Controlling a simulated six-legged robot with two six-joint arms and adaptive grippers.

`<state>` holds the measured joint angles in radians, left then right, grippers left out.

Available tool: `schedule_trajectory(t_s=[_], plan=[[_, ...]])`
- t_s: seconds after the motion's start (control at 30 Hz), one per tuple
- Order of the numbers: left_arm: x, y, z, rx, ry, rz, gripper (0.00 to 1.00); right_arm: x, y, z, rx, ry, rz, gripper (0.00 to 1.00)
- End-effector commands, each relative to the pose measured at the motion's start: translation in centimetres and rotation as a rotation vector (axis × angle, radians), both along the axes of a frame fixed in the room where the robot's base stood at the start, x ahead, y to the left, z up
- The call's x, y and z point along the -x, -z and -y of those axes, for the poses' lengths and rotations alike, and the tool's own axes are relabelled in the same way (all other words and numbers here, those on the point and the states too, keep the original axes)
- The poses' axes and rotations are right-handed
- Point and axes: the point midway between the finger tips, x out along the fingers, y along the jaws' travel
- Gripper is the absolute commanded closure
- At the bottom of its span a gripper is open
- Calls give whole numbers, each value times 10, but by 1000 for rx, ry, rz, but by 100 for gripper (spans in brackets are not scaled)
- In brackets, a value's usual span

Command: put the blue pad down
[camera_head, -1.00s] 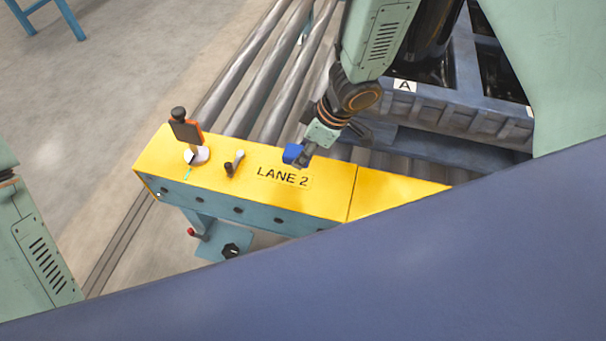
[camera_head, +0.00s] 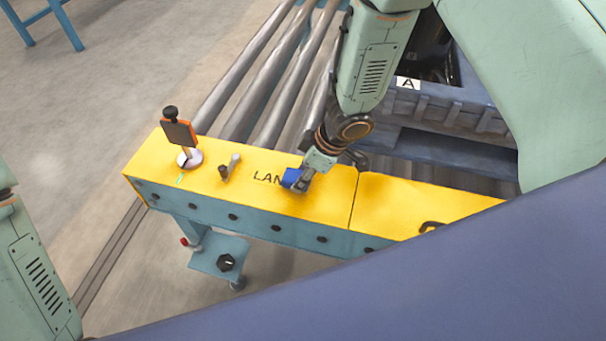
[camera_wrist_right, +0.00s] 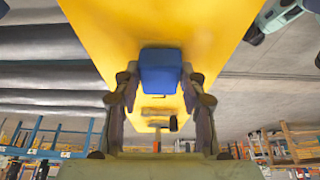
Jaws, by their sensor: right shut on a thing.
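The blue pad (camera_head: 291,178) is a small block in my right gripper (camera_head: 300,182), over the yellow top of the conveyor end beam (camera_head: 240,187). It covers the last part of the "LANE 2" lettering. In the right wrist view the blue pad (camera_wrist_right: 160,70) sits between the two fingers, with the yellow surface behind it. I cannot tell whether the pad touches that surface. My left gripper is out of view; only part of my left arm shows at the left edge.
An orange-framed dark plate on a white round base (camera_head: 182,140) and a small lever (camera_head: 231,166) stand left of the pad on the yellow top. Steel rollers (camera_head: 260,95) lie behind. A dark pallet crate marked "A" (camera_head: 450,112) is at the right.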

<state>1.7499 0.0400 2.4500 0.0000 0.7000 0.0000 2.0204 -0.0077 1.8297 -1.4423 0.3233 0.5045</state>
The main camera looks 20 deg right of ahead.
Motion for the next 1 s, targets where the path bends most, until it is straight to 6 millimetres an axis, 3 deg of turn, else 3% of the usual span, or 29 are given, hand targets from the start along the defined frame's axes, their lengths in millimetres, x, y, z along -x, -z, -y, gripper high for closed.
schedule_trajectory(t_s=[0.1,0.13,0.37,0.73,1.0], plan=[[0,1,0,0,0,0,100,0,4,0,0,0,0,84],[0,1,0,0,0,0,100,0,4,0,0,0,0,57],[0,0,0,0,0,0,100,0,3,0,0,0,0,38],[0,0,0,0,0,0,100,0,0,0,0,0,0,36],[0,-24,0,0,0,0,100,8,-37,11,-1,4,-1,36]])
